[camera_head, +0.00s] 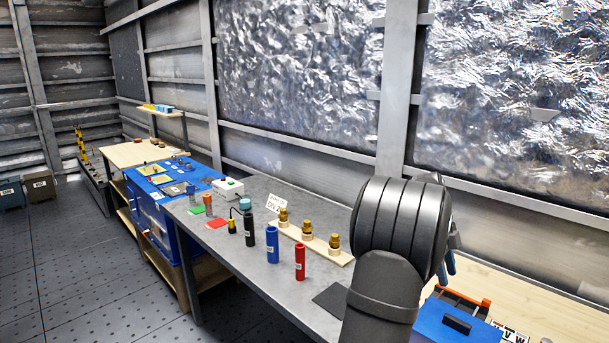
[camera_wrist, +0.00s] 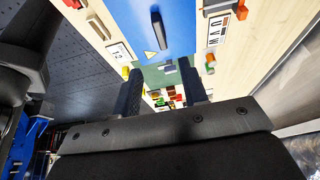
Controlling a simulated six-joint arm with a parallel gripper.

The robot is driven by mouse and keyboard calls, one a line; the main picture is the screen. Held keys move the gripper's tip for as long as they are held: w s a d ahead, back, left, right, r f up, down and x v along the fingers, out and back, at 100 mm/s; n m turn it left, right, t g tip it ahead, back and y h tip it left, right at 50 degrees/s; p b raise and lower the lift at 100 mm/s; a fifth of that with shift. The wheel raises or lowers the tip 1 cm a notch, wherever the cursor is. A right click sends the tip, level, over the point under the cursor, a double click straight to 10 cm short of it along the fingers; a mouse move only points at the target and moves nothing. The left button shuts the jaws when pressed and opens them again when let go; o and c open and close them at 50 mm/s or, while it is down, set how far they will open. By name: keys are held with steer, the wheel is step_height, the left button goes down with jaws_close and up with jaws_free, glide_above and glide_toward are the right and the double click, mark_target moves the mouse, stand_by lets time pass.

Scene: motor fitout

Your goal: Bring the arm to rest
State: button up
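My arm rises at the lower right of the head view, with a thick dark ribbed joint in front of the right bench. My gripper is mostly hidden behind that joint there; only a small bluish-dark part shows at its right side. In the wrist view my gripper (camera_wrist: 160,68) shows two dark fingers spread apart. No held object is seen between them; the bench surface shows through the gap. The gripper points over the wooden bench (camera_head: 555,307) with a blue panel (camera_head: 432,320), which also shows in the wrist view (camera_wrist: 170,25).
On the grey bench (camera_head: 215,245) stand a blue cylinder (camera_head: 272,244), a red cylinder (camera_head: 300,261), a dark bottle (camera_head: 248,228) and a wooden strip (camera_head: 322,246) with brass fittings. A blue workstation (camera_head: 170,240) is further left. The floor (camera_head: 85,270) at left is clear.

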mark_target(457, 319)
steer(key=x, duration=1.3)
steer(key=shift+s+d+f, duration=0.1)
steer(key=shift+s+f, duration=0.05)
steer(key=shift+f, duration=0.2)
step_height(457, 319, up, 7)
steer(key=shift+r, duration=0.25)
steer(key=s+d, duration=0.8)
steer(key=s, duration=0.2)
steer(key=shift+s+d+f, duration=0.3)
steer(key=shift+s, duration=0.1)
steer(key=o, duration=1.3)
steer(key=w+a+r+n, duration=0.1)
steer(key=w+a+n, duration=0.2)
steer(key=w, duration=0.1)
steer(key=w+a+r+n, duration=0.2)
steer(key=w+a+n, duration=0.1)
steer(key=w+a, duration=0.1)
steer(key=w+a+r+n+t, duration=0.1)
steer(key=w+a+r+n, duration=0.1)
steer(key=w, duration=0.3)
steer(key=shift+a+r+n+h, duration=0.1)
steer(key=shift+a+n+h, duration=0.3)
steer(key=shift+a+n, duration=0.25)
steer(key=w+a+r+n+t, duration=0.1)
steer(key=w+a+r+n, duration=0.1)
steer(key=w+a+n, duration=0.3)
steer(key=w+a+r+n, duration=0.3)
steer(key=w+a+n, duration=0.1)
steer(key=a, duration=0.4)
steer(key=x, duration=1)
